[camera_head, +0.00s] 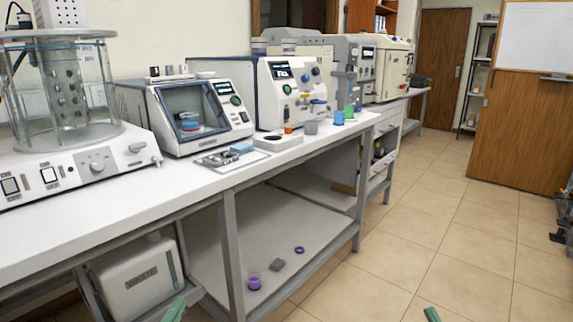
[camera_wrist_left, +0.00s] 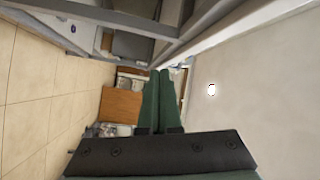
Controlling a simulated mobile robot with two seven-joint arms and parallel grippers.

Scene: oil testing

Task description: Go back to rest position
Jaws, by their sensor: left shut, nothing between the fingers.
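My left gripper (camera_head: 174,309) shows only as a green tip at the bottom edge of the head view, in front of the table's lower part. In the left wrist view its two green fingers (camera_wrist_left: 159,75) lie together, shut and empty. A green tip of my right gripper (camera_head: 431,314) shows at the bottom edge of the head view, over the floor tiles. Most of it is out of frame, so I cannot tell if it is open. Both gripper tips are apart from the objects on the bench.
A white bench (camera_head: 90,215) with several lab instruments runs along the left. On the bench shelf (camera_head: 215,255) are a purple cup (camera_head: 254,281), a grey block (camera_head: 277,266) and a purple ring (camera_head: 299,250). A white box (camera_head: 137,280) stands below.

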